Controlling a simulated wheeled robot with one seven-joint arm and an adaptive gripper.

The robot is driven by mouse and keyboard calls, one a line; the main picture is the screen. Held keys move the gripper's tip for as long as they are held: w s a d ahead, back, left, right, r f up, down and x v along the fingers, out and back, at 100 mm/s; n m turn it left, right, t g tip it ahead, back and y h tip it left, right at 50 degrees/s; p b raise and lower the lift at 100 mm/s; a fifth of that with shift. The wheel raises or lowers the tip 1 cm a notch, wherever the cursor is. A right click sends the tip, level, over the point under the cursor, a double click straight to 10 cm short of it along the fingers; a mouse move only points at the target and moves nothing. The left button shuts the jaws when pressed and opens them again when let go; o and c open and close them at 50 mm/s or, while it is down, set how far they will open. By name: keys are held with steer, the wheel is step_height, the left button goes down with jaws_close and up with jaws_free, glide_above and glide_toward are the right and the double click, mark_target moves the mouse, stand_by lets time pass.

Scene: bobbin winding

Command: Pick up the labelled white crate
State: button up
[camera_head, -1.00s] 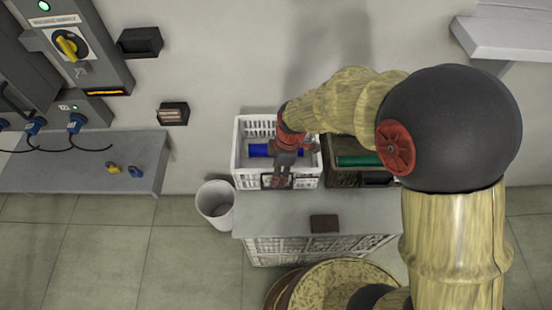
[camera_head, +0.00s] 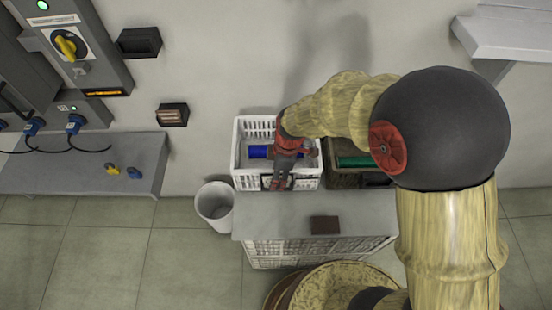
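The white crate (camera_head: 242,162) stands upright on the grey cabinet top, with slatted sides and a label on its front wall. A blue bobbin (camera_head: 260,152) lies inside it. My gripper (camera_head: 279,186) reaches down over the crate from the right, with its fingertips at the front wall by the label. My gripper covers part of the crate's inside and part of the label. The fingers are small here, and I cannot tell whether they are open or shut on the wall.
A brown crate (camera_head: 345,178) with a green bobbin (camera_head: 356,161) stands close to the right of the white crate. A dark brown block (camera_head: 325,224) lies on the cabinet top (camera_head: 270,225) in front. A white bin (camera_head: 214,206) stands on the floor to the left.

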steer(key=shift+w, duration=0.1)
steer(key=c, duration=1)
jaws_close()
steer(key=shift+r, duration=0.15)
